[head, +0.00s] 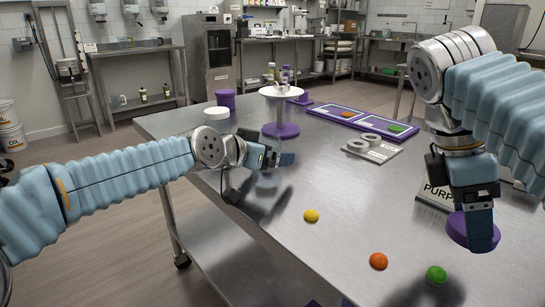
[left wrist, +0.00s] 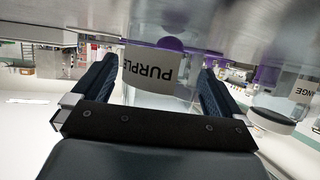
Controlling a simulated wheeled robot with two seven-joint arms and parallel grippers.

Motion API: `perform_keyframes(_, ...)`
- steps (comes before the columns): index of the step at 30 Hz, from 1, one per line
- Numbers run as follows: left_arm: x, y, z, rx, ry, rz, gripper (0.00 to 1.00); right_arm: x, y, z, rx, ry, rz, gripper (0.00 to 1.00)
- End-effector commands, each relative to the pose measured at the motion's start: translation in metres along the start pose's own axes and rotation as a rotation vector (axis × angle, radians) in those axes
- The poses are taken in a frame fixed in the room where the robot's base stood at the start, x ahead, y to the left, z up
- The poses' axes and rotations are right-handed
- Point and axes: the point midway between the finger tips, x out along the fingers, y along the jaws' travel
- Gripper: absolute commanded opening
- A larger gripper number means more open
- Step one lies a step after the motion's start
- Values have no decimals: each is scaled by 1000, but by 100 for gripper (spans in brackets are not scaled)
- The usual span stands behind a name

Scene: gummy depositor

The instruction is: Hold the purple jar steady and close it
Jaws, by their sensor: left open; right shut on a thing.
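The purple jar (left wrist: 150,70), clear with a white PURPLE label, stands between the fingers of my left gripper (left wrist: 158,88) in the left wrist view. In the head view the left gripper (head: 284,159) is open over the table's left part, and the clear jar is hard to make out there. My right gripper (head: 480,232) points down at the right and is shut on a purple round lid (head: 457,229), held apart from the jar. A white card reading PURP (head: 435,197) shows behind the right gripper, partly hidden.
Yellow (head: 311,215), orange (head: 378,261) and green (head: 437,274) gummies lie on the metal table (head: 340,190). A white-topped stand with a purple base (head: 281,130), purple-edged trays (head: 340,111) and a plate with grey rings (head: 372,147) stand further back. Another labelled jar (left wrist: 285,95) is beside the left gripper.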

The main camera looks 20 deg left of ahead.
Motion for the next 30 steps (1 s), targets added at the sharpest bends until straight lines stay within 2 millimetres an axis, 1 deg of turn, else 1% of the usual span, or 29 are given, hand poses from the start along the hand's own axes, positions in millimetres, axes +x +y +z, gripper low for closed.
perform_keyframes(2,0,0,0,0,0,0,98,0,0,0,0,0,0,44)
perform_keyframes(9,0,0,0,0,0,0,62,0,0,0,0,0,0,44)
perform_keyframes(12,0,0,0,0,0,0,49,0,0,0,0,0,0,44)
perform_keyframes(22,-2,0,-4,-1,0,1,49,-1,0,0,0,0,0,44)
perform_keyframes(26,-6,0,-13,1,2,1,49,-4,0,2,0,0,0,44)
perform_keyframes(30,-11,0,-27,1,3,0,49,-7,0,3,0,0,0,44)
